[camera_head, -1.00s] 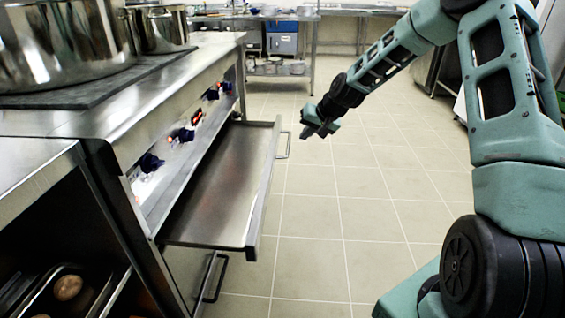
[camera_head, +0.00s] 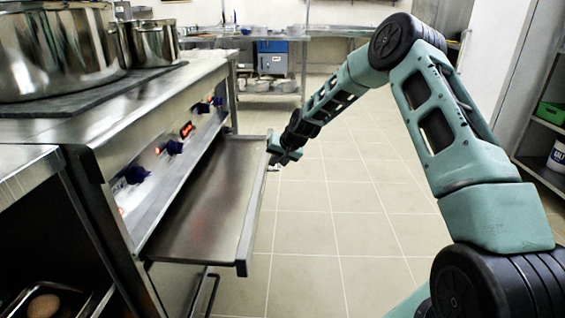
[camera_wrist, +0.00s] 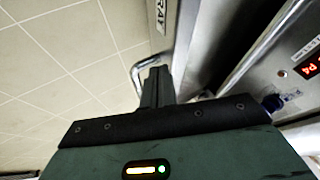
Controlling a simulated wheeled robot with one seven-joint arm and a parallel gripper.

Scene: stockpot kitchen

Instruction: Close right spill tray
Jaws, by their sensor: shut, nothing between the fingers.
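The right spill tray (camera_head: 205,205) is a flat steel drawer, pulled out from under the stove's control panel in the head view. My gripper (camera_head: 275,160) is at the far part of the tray's outer front edge, and in the head view it covers the place where the handle is. In the wrist view my gripper's fingers (camera_wrist: 155,87) are together and empty. They are beside the tray's bar handle (camera_wrist: 139,72) and close to the tray front (camera_wrist: 163,32); I cannot tell whether they touch.
The stove (camera_head: 125,130) with blue knobs and steel pots (camera_head: 58,50) stands at the left. A lower handle (camera_head: 206,292) shows under the tray. The tiled floor (camera_head: 340,220) to the right is clear. A shelf (camera_head: 540,150) stands at the far right.

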